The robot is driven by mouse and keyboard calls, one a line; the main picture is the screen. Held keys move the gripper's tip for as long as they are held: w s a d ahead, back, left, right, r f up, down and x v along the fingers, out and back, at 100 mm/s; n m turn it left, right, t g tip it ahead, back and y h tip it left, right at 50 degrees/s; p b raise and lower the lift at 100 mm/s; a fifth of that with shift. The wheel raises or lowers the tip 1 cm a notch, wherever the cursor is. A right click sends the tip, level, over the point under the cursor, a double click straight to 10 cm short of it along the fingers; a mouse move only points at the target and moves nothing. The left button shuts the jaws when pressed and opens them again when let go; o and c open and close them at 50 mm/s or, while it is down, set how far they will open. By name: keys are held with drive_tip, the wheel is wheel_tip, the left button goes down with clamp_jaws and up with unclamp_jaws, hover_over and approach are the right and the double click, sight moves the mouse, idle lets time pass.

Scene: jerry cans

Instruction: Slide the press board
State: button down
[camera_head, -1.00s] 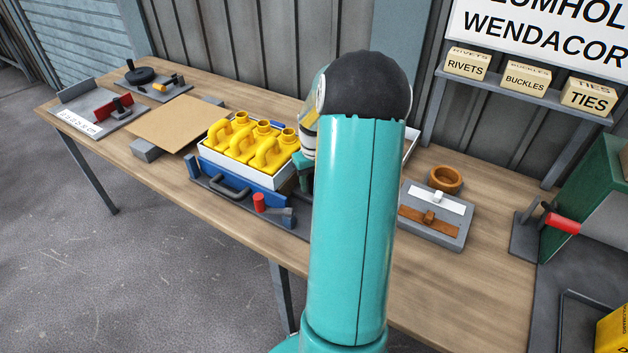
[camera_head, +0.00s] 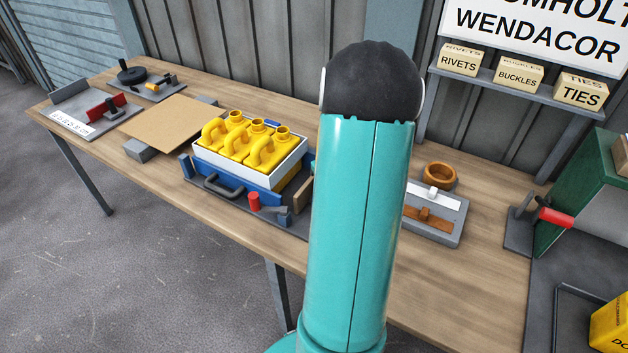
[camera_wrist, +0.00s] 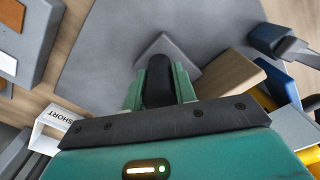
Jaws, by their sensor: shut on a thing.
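My gripper (camera_wrist: 158,72) shows only in the wrist view; my own arm hides it in the head view. Its green fingers are shut on an upright black handle (camera_wrist: 158,85). Beside the handle are a grey angled bracket (camera_wrist: 167,45) and a tan wood-faced board (camera_wrist: 228,82); I take this board for the press board. How the handle joins it is hidden. In the head view a tan board (camera_head: 302,194) stands at the right end of the blue and grey fixture, close to the white tray (camera_head: 265,180) of yellow jerry cans (camera_head: 248,142).
The fixture has a grey handle (camera_head: 222,187) and a red knob (camera_head: 253,200) at its front. A flat tan sheet (camera_head: 168,122) lies to the left. A grey block with strips (camera_head: 440,215) and an orange ring (camera_head: 440,175) are to the right. Bare tabletop lies at the front right.

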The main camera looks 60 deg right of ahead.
drive_tip(key=s, duration=0.4)
drive_tip(key=shift+d, duration=0.25)
drive_tip(key=c, duration=1.1)
unclamp_jaws()
wheel_tip(320, 180, up, 14)
drive_tip(key=shift+f, duration=0.1)
